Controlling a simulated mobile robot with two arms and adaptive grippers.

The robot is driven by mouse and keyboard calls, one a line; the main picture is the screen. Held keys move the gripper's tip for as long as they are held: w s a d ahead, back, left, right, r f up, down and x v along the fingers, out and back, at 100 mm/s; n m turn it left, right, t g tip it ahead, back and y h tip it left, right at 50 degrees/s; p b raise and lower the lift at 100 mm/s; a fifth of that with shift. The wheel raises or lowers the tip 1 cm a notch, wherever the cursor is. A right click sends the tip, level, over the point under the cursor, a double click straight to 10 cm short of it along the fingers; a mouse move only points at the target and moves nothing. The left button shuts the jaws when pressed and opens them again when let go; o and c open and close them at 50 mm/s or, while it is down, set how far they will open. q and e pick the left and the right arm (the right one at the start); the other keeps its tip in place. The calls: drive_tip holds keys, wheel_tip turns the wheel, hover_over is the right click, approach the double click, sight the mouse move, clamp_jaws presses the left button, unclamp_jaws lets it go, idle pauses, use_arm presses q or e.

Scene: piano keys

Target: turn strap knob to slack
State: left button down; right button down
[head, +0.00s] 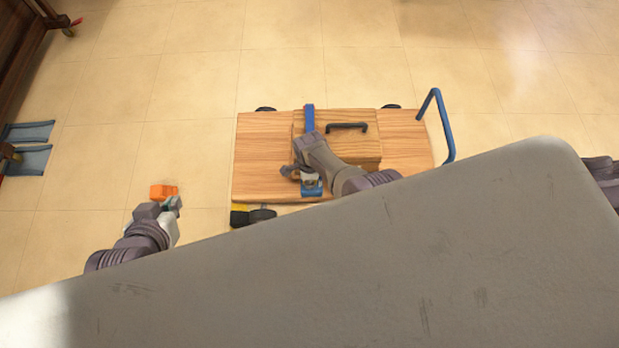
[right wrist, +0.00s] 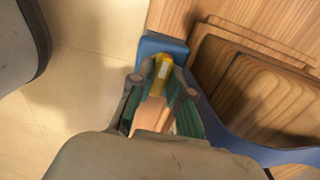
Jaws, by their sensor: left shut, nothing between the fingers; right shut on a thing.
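The blue strap (head: 309,118) runs over a wooden box (head: 360,150) on a flat wooden cart (head: 262,160). A blue strap fitting (head: 312,190) shows at the box's near side, and also in the right wrist view (right wrist: 158,46). My right gripper (head: 308,178) reaches down over it. In the right wrist view, my right gripper (right wrist: 162,82) is shut on a yellow knob (right wrist: 161,72) beside the blue fitting; the fingers hide part of the knob. My left gripper (head: 172,203) is shut and empty, left of the cart.
An orange object (head: 163,191) lies just beyond my left gripper. A blue handle (head: 437,112) rises at the cart's right end, and a black handle (head: 347,127) sits on the box. Blue parts (head: 28,145) stand at the far left. The tiled floor behind the cart is clear.

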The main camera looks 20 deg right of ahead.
drive_tip(key=shift+d, duration=0.15)
drive_tip(key=c, duration=1.1)
unclamp_jaws()
